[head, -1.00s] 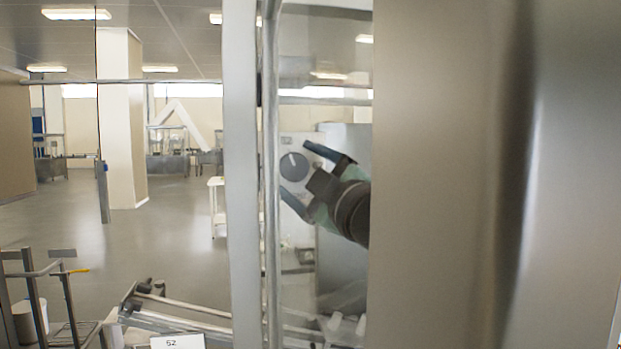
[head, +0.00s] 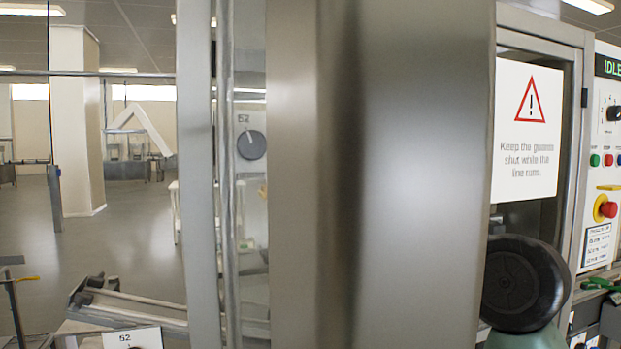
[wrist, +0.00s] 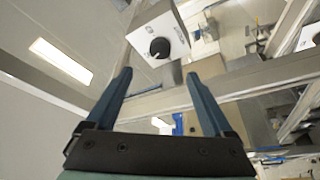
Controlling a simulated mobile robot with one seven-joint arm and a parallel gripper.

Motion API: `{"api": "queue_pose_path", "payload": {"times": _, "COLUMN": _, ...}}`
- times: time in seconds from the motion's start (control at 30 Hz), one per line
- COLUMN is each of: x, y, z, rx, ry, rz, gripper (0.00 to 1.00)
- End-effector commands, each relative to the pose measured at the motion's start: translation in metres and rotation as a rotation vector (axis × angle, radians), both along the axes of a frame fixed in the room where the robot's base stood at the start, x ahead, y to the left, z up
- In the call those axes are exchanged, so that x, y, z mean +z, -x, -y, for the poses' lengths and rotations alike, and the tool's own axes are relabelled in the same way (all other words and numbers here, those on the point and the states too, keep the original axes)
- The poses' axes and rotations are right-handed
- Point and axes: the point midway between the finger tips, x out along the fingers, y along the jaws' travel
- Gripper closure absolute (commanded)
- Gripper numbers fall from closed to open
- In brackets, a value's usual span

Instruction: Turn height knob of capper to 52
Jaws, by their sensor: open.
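The dark round height knob (head: 251,145) shows behind the clear guard panel, on a pale housing with "52" printed above it. In the wrist view the knob (wrist: 160,47) is on the face of a white box (wrist: 172,32), beyond the fingertips and apart from them. Its white pointer mark is small. My gripper (wrist: 158,82) is open, with two blue fingers and nothing between them. The fingers are not in the head view; only a dark round part of my arm shows there at lower right. A white card reading "52" (head: 132,338) is at bottom left.
A broad steel column (head: 410,170) blocks the middle of the head view. A guard frame post (head: 197,180) stands left of it. At right are a warning sign (head: 527,130) and a control panel (head: 608,130) reading "IDLE". Open floor lies at far left.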

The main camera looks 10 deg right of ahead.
Motion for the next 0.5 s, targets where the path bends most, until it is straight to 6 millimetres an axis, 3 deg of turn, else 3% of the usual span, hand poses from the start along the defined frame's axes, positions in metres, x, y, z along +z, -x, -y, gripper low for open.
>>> {"api": "queue_pose_path", "payload": {"times": 0.5, "x": 0.0056, "y": 0.0042, "z": -0.0009, "rx": -0.001, "ry": -0.001, "rz": -0.002, "gripper": 0.14}}
